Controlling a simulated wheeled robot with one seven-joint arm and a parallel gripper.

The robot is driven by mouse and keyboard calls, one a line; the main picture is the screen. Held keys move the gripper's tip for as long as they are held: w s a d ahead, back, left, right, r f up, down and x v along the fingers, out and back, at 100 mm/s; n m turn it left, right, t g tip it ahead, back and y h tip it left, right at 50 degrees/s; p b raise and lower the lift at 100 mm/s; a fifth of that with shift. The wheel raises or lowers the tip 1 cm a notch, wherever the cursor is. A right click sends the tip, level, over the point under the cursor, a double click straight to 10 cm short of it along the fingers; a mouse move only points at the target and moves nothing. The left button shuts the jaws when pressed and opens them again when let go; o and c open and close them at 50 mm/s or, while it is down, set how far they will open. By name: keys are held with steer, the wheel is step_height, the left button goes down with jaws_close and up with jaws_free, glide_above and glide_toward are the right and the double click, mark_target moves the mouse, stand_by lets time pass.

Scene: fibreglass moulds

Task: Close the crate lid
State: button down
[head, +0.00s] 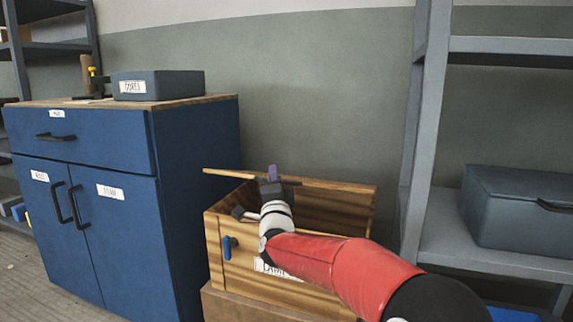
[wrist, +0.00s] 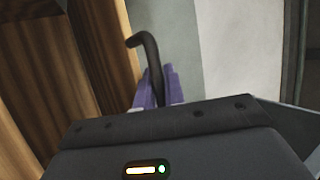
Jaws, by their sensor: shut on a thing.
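The wooden crate (head: 235,268) stands open at the centre of the head view, with a blue latch (head: 229,246) and a partly hidden white label on its front. Its lid (head: 335,184) shows nearly edge-on as a thin wooden strip above the opening, raised off the front rim. My gripper (head: 272,172) is at the lid's edge, with my arm reaching across the crate front. In the wrist view its purple fingers (wrist: 157,85) are shut on a dark curved handle (wrist: 147,46), beside striped wood. The handle's far end is hidden.
A blue cabinet (head: 195,150) with a grey box (head: 157,85) on top stands left of the crate. Grey shelving (head: 430,120) with a large grey case (head: 515,205) stands to the right. A plain wall is behind. The crate rests on a brown box (head: 235,304).

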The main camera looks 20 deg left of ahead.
steer(key=s+f+n+t+y, duration=0.1)
steer(key=s+f+n+y, duration=0.2)
steer(key=f, duration=0.9)
steer(key=shift+s+a+f+t+y, duration=0.2)
steer(key=shift+a+t+y, duration=0.15)
steer(key=shift+y, duration=0.35)
steer(key=c, duration=1.5)
jaws_free()
steer(key=shift+s+r, duration=0.1)
steer(key=shift+s, duration=0.05)
steer(key=shift+d, duration=0.1)
steer(key=shift+w+d, duration=0.1)
steer(key=shift+w, duration=0.1)
